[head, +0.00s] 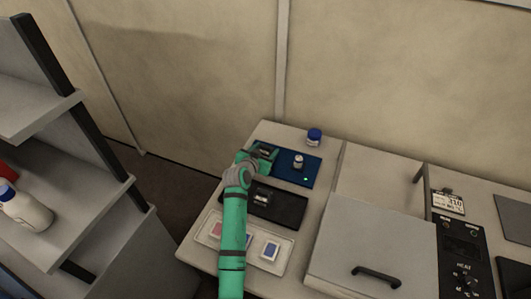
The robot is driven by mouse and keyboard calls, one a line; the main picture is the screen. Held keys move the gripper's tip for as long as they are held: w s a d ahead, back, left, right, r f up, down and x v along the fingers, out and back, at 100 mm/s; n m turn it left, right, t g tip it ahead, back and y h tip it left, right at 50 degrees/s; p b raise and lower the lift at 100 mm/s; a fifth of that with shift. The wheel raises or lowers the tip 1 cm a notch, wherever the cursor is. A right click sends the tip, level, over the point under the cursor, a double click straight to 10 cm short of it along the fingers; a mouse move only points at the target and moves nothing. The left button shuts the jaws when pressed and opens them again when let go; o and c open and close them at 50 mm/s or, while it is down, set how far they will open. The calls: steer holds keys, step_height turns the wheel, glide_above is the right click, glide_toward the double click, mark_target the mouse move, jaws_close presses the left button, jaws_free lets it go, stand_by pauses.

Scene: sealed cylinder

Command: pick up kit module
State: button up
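My green arm reaches up from the bottom of the head view, and my gripper (264,152) is over the left end of a dark blue tray or plate (312,168). Its fingers are too small and dark to tell whether they are open or shut, or hold anything. I cannot tell for sure which thing is the kit module. A small whitish piece (298,159) stands on the blue plate, to the right of my gripper. Another small light piece (262,198) sits on the black tray (289,211) in front. A green light (306,179) shows on the blue plate.
A blue-capped jar (314,136) stands behind the blue plate. A pale tray (259,267) at the front holds cards, one blue-marked (270,250). A handled lid (370,250) and a control panel (461,245) lie right. Shelves with a white bottle (24,208) stand left.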

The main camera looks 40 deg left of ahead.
mark_target(266, 146)
steer(key=c, duration=0.8)
steer(key=shift+c, duration=0.2)
steer(key=shift+r, duration=0.45)
step_height(266, 146, up, 2)
steer(key=shift+r, duration=0.1)
steer(key=s+d+r, duration=0.7)
steer(key=s+r, duration=0.3)
steer(key=s, duration=0.2)
steer(key=shift+n, duration=0.3)
